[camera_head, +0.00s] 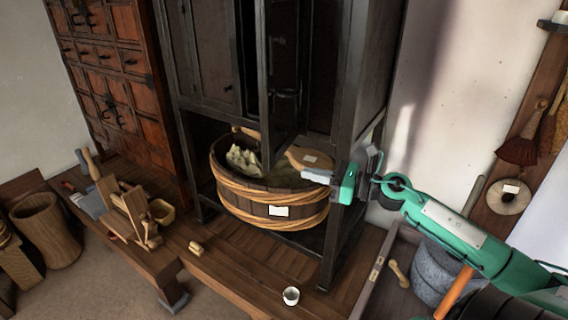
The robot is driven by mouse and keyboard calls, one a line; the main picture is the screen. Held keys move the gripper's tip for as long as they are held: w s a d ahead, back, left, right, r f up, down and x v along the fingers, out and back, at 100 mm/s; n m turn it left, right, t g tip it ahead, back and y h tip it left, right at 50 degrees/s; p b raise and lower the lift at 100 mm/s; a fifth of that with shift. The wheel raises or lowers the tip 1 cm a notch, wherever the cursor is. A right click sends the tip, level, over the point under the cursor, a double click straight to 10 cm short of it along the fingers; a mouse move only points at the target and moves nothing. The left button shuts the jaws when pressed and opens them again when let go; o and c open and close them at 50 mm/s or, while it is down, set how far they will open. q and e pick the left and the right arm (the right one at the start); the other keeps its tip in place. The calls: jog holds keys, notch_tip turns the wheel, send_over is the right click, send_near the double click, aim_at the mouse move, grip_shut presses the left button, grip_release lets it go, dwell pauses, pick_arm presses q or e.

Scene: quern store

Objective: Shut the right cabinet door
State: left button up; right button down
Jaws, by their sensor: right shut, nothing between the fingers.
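The dark wooden cabinet (362,70) stands at the centre back. Its right door (291,120) is open, swung outward from the cabinet front, with dark handles on it. The left door (212,55) looks closed. My right gripper (305,174) reaches in from the right on a green arm. It is shut and empty, pointing left, to the right of the open door and near its lower end. It overlaps the wooden tub's rim in the picture; I cannot tell whether it touches anything. My left gripper is not in view.
A white cup (291,296) is on the platform's front edge. A drawer chest (105,75) stands left. A stone quern (436,272) is at lower right.

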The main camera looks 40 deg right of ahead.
aim_at(273, 165)
jog(key=p+x, duration=0.2)
jog(key=x, duration=0.3)
jog(key=shift+w+a+r+p, duration=0.1)
jog(key=shift+w+r+p, duration=0.1)
jog(key=shift+p, duration=0.15)
jog(key=shift+p+x, duration=0.5)
jog(key=shift+x, duration=0.3)
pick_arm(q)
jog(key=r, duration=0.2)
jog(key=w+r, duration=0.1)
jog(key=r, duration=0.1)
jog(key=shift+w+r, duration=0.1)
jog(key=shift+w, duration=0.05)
pick_arm(e)
jog(key=shift+w+a+f, duration=0.15)
jog(key=shift+f, duration=0.05)
jog(key=shift+w+a, duration=0.1)
